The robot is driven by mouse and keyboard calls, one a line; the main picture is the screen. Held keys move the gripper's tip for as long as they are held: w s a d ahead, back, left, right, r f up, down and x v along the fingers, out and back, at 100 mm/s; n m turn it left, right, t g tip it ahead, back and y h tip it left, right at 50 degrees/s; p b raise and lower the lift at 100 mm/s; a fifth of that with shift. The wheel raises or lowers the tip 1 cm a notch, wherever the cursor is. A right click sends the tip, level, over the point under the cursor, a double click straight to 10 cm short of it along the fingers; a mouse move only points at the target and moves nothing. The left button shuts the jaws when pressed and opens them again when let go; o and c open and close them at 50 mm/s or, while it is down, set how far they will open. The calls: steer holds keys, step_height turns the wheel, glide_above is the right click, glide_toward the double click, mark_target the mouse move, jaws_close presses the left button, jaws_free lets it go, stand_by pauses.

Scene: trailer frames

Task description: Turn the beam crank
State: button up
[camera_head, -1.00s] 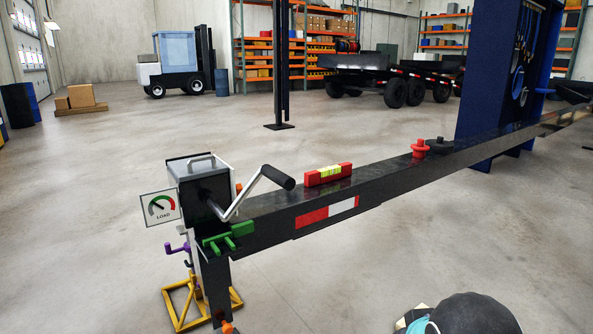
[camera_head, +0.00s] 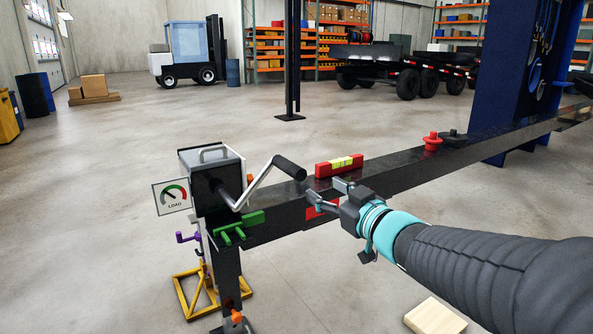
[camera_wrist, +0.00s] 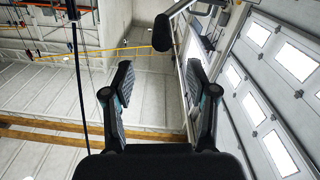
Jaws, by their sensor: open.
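The crank (camera_head: 258,180) is a bent silver bar with a black cylindrical grip (camera_head: 289,167). It comes out of the grey box (camera_head: 212,172) at the left end of the dark beam (camera_head: 400,180). My gripper (camera_head: 323,192) is open and empty, to the right of the grip and a little below it, apart from it, in front of the beam. In the wrist view my gripper (camera_wrist: 158,88) has its two fingers spread wide. The black grip (camera_wrist: 162,33) shows beyond the fingers, above the gap, with the silver bar (camera_wrist: 180,8) at upper right.
A red level (camera_head: 339,166) lies on the beam near my gripper. Red (camera_head: 432,141) and black (camera_head: 454,138) knobs stand farther right. A green part (camera_head: 240,226) sits below the crank. A load gauge (camera_head: 173,196) is left of the box. A wooden block (camera_head: 435,316) lies on the floor.

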mark_target(291, 170)
steer(key=x, duration=1.4)
steer(key=shift+s+a, duration=0.15)
steer(key=shift+c, duration=0.3)
jaws_close()
